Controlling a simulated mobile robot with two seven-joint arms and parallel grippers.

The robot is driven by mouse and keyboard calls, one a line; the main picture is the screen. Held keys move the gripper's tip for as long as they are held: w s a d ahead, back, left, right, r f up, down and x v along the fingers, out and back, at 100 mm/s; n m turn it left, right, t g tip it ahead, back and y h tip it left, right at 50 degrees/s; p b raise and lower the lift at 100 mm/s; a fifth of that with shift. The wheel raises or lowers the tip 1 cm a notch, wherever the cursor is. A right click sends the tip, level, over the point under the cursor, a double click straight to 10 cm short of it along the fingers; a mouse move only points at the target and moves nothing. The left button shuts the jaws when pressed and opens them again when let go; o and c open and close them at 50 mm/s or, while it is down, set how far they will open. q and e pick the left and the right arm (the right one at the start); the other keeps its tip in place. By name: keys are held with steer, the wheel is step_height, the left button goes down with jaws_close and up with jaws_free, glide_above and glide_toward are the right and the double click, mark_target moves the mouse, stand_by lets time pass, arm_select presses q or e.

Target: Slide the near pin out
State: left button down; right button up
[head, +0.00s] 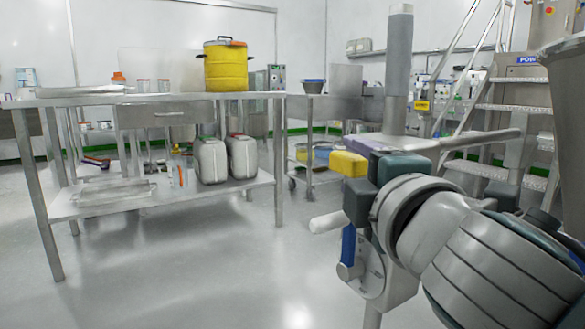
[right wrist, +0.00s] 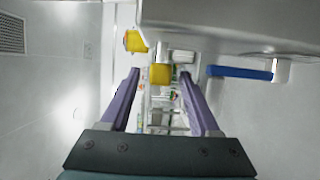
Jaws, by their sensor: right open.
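A yellow block (head: 349,164), which looks like the near pin's head, sits beside the grey post at centre right in the head view. In the right wrist view the yellow block (right wrist: 160,73) shows between the tips of the two purple fingers. My right gripper (head: 372,152) is open, with clear gaps at both sides of the block; it also shows in the right wrist view (right wrist: 160,78). I cannot tell how deep the block lies between the fingers. The pin's shaft is hidden. My left gripper is out of view.
A blue lever (head: 348,244) and a white handle (head: 328,222) lie just below the block. A grey post (head: 398,70) rises behind my gripper. A steel table (head: 75,101) with a yellow drum (head: 226,67) stands at left. The floor between is clear.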

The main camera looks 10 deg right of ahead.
mark_target(340, 158)
steer(key=w+b, duration=0.1)
steer(key=w, duration=0.5)
steer(key=shift+d+b, duration=0.1)
steer(key=shift+b, duration=0.25)
steer(key=shift+c, duration=0.2)
jaws_close()
